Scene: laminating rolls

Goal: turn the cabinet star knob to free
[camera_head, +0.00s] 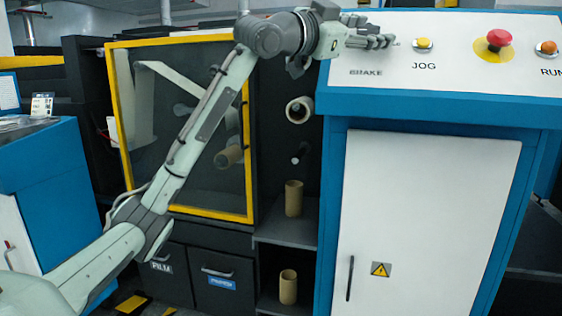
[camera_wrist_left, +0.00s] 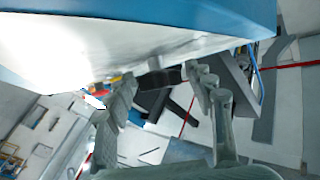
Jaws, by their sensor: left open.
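My left gripper (camera_head: 382,42) is above the left end of the control cabinet's sloping panel, just over the BRAKE label. In the left wrist view the two grey fingers of my left gripper (camera_wrist_left: 165,84) are apart. A dark, blocky part, perhaps the star knob (camera_wrist_left: 158,78), shows between the fingertips beneath the white panel surface. I cannot tell whether the fingers touch it, nor how it is turned. In the head view my gripper covers the place above the BRAKE label, and no star knob shows clearly. My right gripper is in neither view.
The cabinet panel also has a yellow JOG button (camera_head: 424,44), a red emergency button (camera_head: 498,40) and an orange RUN button (camera_head: 546,48). Below is a white cabinet door (camera_head: 425,220). A yellow-framed window (camera_head: 249,150) stands left, with cardboard cores (camera_head: 293,198) on shelves beside it.

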